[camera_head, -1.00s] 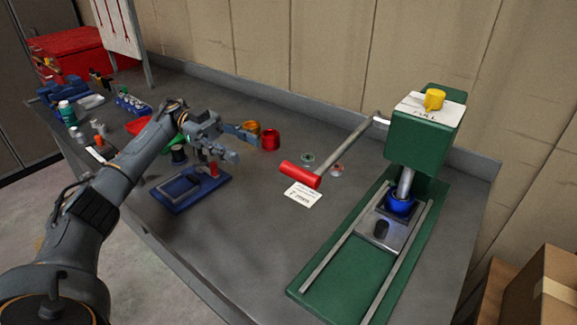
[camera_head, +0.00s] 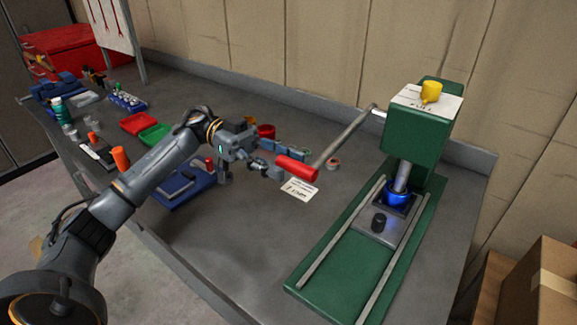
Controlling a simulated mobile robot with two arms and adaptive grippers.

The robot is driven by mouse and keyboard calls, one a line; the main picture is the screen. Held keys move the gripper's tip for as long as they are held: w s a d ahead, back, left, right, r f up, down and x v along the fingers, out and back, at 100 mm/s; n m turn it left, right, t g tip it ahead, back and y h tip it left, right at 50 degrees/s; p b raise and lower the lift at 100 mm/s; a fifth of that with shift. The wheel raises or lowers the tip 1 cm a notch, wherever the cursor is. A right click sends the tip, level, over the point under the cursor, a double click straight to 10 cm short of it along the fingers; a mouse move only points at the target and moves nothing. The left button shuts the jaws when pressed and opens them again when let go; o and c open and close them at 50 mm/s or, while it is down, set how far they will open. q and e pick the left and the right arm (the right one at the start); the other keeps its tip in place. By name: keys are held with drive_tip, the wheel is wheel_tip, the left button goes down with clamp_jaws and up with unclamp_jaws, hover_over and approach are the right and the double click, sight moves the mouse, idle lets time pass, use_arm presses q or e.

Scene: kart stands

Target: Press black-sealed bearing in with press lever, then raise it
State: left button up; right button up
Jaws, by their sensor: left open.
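The green press (camera_head: 415,145) stands at the right of the bench. Its lever (camera_head: 345,138) slants down to the left and ends in a red handle (camera_head: 296,168). The press ram reaches down to a blue round part (camera_head: 398,197) on the press plate; a bearing there cannot be made out. My left gripper (camera_head: 283,160) is open, with its fingers at the left end of the red handle; I cannot tell whether they touch it. My right gripper is not in view.
A yellow knob (camera_head: 431,92) tops the press. A white card (camera_head: 300,189) lies below the handle. A blue tray (camera_head: 185,188), a red bin (camera_head: 138,124) and a green bin (camera_head: 155,136) lie to the left. Bare bench lies before the press.

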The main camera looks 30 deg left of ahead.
use_arm(q)
drive_tip(key=shift+s+d, duration=0.15)
drive_tip(key=shift+d, duration=0.75)
drive_tip(key=shift+c, duration=0.2)
clamp_jaws()
wheel_tip(320, 180, up, 12)
drive_tip(key=w+n+p, duration=0.2)
drive_tip(key=n+p, duration=0.4)
drive_tip(key=p, duration=1.3)
drive_tip(key=shift+p, duration=0.35)
drive_tip(key=shift+w+r, duration=0.1)
drive_tip(key=shift+r, duration=0.05)
